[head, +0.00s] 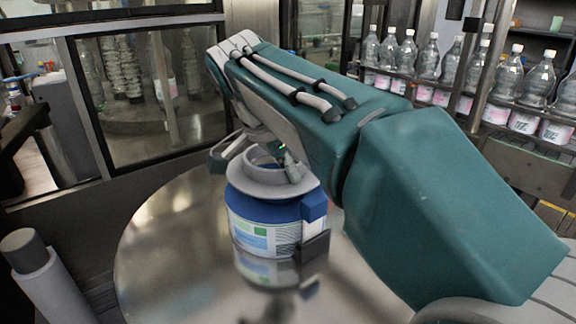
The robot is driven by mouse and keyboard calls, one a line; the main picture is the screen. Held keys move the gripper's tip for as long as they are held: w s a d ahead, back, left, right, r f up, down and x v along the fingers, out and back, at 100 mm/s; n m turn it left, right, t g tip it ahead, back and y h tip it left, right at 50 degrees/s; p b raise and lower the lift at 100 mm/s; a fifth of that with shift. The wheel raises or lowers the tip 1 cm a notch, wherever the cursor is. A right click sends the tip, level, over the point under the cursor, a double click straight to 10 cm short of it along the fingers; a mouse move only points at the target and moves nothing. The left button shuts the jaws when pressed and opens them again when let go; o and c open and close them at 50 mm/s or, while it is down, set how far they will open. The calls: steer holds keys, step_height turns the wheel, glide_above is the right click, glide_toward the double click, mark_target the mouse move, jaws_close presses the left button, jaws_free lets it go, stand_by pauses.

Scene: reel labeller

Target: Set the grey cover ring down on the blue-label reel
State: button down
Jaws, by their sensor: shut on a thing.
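The blue-label reel (262,232) stands upright on a shiny round metal table (165,250). It has a blue top band, a blue block on its right side and a white printed label. The grey cover ring (240,183), a flat flange with a raised collar, is level directly over the reel's top and looks roughly centred. I cannot tell whether it touches the reel or hangs just above it. My gripper (263,160) is at the ring's collar and shut on it. My arm partly hides the gripper and the ring's far right side.
A small dark block (313,247) stands on the table against the reel's lower right. A grey post (45,275) rises at the lower left. Glass-panelled machine frames stand behind, with rows of bottles (428,58) at the back right. The table's left part is clear.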

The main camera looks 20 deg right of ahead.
steer(key=shift+f, duration=1.1)
steer(key=shift+r, duration=0.2)
stand_by(0.4)
steer(key=shift+f, duration=0.2)
steer(key=shift+s+r, duration=0.15)
steer(key=shift+r, duration=0.15)
steer(key=shift+f, duration=0.15)
stand_by(0.3)
steer(key=shift+f, duration=0.15)
